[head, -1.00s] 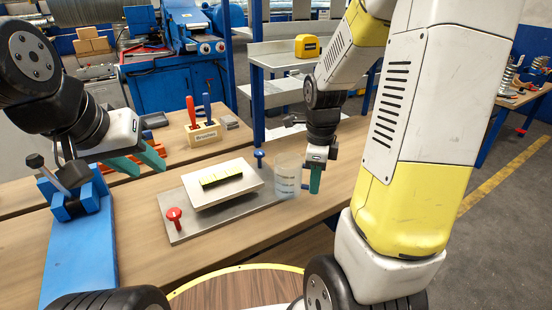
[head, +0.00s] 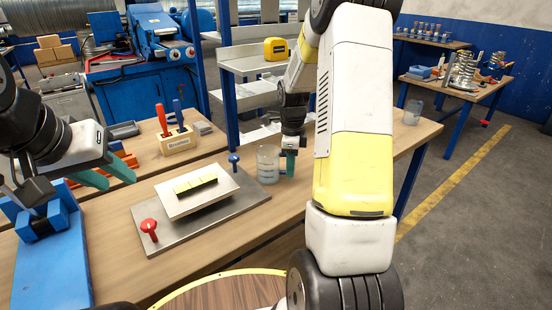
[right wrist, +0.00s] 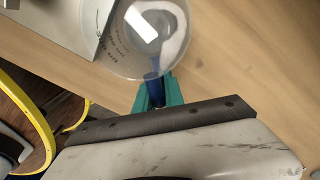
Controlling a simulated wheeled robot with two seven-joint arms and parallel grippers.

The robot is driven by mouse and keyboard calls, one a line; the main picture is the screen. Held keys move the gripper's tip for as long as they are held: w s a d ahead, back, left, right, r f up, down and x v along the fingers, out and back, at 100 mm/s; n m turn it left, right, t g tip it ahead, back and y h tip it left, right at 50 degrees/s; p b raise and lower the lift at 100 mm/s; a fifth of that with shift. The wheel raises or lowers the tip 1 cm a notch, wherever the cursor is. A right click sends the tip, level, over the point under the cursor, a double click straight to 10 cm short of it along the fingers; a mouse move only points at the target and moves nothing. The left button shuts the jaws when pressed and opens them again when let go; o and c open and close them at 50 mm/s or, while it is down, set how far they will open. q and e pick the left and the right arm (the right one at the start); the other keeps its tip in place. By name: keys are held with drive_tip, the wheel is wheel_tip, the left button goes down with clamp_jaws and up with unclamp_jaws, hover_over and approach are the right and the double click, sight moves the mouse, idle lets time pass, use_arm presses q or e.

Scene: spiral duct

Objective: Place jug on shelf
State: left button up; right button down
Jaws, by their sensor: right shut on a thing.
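The jug (head: 268,164) is clear with dark markings and looks upright beside the far right end of the metal plate on the bench. My right gripper (head: 290,163) is just right of it. In the right wrist view the gripper (right wrist: 157,92) is shut on the jug's blue handle, with the clear jug body (right wrist: 145,38) beyond. I cannot tell if the jug's base touches the bench. The grey shelf unit (head: 240,66) stands behind the bench. My left gripper (head: 106,176) is open and empty at the left, above the bench.
A metal plate (head: 170,233) with a pale block (head: 215,203), a red knob (head: 149,227) and a blue knob (head: 234,160) lies near the jug. A tool holder (head: 177,141) stands behind. A yellow item (head: 276,48) sits on the shelf. Another clear container (head: 412,112) stands at the bench's right end.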

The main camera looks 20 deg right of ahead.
drive_tip(key=shift+f, duration=0.2)
drive_tip(key=c, duration=1.4)
unclamp_jaws()
drive_tip(key=shift+c, duration=0.2)
